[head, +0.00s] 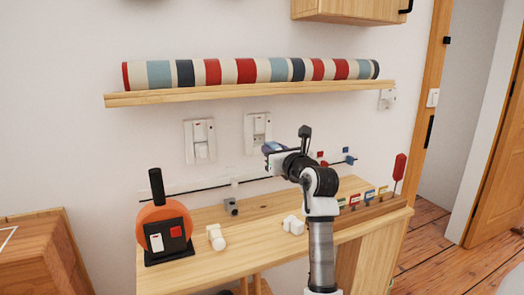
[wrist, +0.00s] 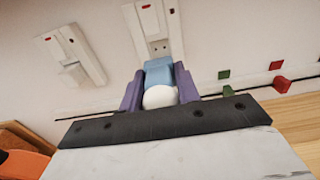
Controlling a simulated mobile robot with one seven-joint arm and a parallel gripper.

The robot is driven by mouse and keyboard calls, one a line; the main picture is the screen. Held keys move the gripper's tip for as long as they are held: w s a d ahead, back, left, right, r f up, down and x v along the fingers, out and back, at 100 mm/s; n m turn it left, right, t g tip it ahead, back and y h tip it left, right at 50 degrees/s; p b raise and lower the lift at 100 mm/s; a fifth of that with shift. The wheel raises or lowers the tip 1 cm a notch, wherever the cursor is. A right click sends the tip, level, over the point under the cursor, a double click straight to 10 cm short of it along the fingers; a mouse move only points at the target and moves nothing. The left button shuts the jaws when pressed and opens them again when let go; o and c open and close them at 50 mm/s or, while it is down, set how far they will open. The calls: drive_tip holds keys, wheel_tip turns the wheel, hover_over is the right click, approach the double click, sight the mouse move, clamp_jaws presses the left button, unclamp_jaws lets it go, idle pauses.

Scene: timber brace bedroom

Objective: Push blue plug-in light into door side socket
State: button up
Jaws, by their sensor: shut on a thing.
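My gripper (head: 272,150) is raised in front of the wall and shut on the blue plug-in light (wrist: 158,70). In the wrist view the purple fingers (wrist: 158,82) grip its sides, with its blue part toward the wall and a round white part toward me. The door side socket (head: 257,127) is the right one of two white wall plates. In the wrist view this socket (wrist: 158,30) is just beyond the light, its lower slots visible above it. I cannot tell whether they touch. The other socket (head: 200,141) is to the left, with a white piece protruding from its lower part.
A shelf (head: 250,93) with a striped roll is above the sockets. Below, the wooden table (head: 262,207) holds an orange reel (head: 165,222), small white pieces (head: 216,238) and a rack (head: 365,204) with coloured tabs. A dark cable runs along the wall.

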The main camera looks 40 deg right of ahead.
idle(0.4)
drive_tip(key=shift+w+r+p, duration=0.1)
drive_tip(key=shift+w+p, duration=0.4)
drive_tip(key=shift+p, duration=0.1)
drive_tip(key=shift+p+x, duration=1.05)
drive_tip(key=shift+x, duration=1.35)
drive_tip(key=shift+d, duration=0.1)
drive_tip(key=shift+p, duration=1)
drive_tip(key=shift+p+x, duration=0.35)
drive_tip(key=shift+x, duration=0.65)
drive_tip(key=o, duration=1.1)
drive_tip(key=shift+o, duration=0.2)
